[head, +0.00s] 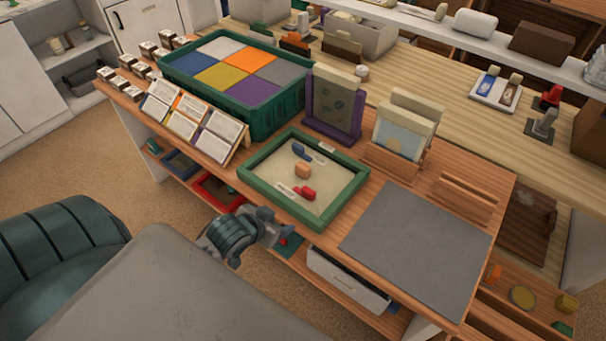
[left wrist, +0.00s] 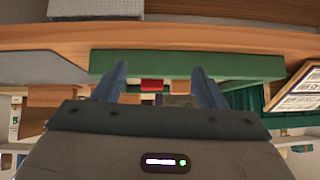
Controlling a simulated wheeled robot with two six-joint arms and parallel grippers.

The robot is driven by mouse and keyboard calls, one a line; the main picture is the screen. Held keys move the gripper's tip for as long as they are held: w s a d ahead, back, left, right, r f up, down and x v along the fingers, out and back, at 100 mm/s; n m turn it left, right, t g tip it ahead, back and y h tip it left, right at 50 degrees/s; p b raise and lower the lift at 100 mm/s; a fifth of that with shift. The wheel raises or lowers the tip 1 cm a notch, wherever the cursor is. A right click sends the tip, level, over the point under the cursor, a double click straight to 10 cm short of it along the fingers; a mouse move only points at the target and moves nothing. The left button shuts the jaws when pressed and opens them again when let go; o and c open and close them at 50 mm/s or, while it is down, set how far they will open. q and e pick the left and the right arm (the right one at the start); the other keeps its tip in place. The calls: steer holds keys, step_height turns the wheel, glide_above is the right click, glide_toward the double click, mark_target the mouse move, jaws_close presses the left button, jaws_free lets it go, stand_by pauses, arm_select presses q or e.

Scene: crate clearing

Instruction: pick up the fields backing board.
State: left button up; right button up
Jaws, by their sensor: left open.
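Upright picture boards stand at the back of the wooden table in the head view. One with a pale blue and yellow picture (head: 399,138) is in a wooden stand, with a cream-edged board (head: 416,103) close behind it. A dark green-grey board (head: 335,104) with faint shapes stands in a purple holder to their left. I cannot tell from markings which is the fields backing board. My left gripper (head: 280,233) is open and empty at the table's front edge, below the green-rimmed tray, apart from the boards. Its fingers (left wrist: 161,78) also show in the left wrist view. My right gripper is not in view.
The green-rimmed sand tray (head: 349,194) holds small coloured pieces. A grey mat (head: 418,246) lies bare at right, with an empty wooden rack (head: 466,192) behind it. Leaning cards (head: 187,122) and a green crate (head: 290,108) with coloured squares fill the left.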

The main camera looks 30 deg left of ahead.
mark_target(300, 168)
arm_select(q)
steer(key=w+a+r+t, duration=0.1)
steer(key=w, duration=0.2)
steer(key=w+a+r+t+h, duration=0.1)
steer(key=w+a, duration=0.1)
steer(key=w, duration=0.1)
steer(key=w+a+r+t, duration=0.1)
steer(key=w+a+t, duration=0.1)
steer(key=w, duration=0.1)
steer(key=shift+a+r, duration=0.1)
steer(key=shift+a, duration=0.15)
steer(key=x, duration=0.4)
steer(key=shift+w+d, duration=0.1)
steer(key=shift+w, duration=0.1)
steer(key=shift+p+x, duration=0.4)
steer(key=shift+x, duration=2.65)
steer(key=shift+s+r, duration=0.1)
steer(key=c, duration=1.1)
